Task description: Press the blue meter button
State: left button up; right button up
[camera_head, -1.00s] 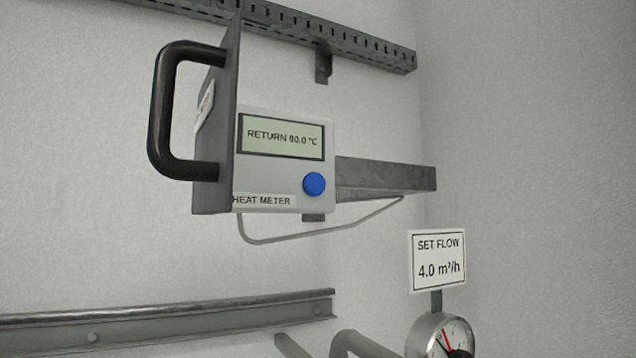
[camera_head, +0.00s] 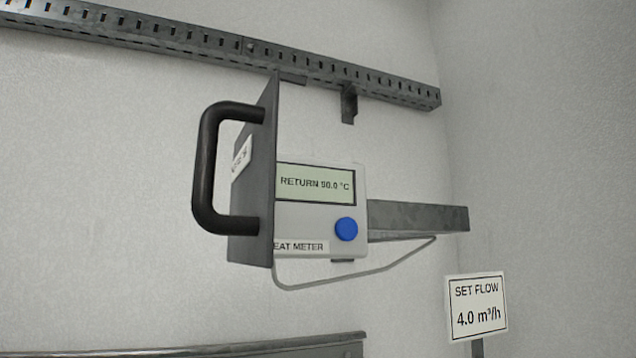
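The blue meter button (camera_head: 346,229) is a round knob at the lower right of the heat meter's face. The heat meter (camera_head: 300,222) is a light grey box with a display (camera_head: 315,184) that reads RETURN 90.0 °C, as far as the small digits can be read. A dark grey plate (camera_head: 255,190) with a black handle (camera_head: 207,170) stands edge-on at the meter's left and hides the start of its HEAT METER label. The button is not covered by anything. Neither of my grippers is in view.
A slotted metal rail (camera_head: 200,42) runs along the wall above. A grey bracket (camera_head: 420,217) and a thin cable (camera_head: 350,276) are right of and below the meter. A SET FLOW 4.0 m³/h sign (camera_head: 477,305) stands lower right. A lower rail (camera_head: 220,351) crosses the bottom.

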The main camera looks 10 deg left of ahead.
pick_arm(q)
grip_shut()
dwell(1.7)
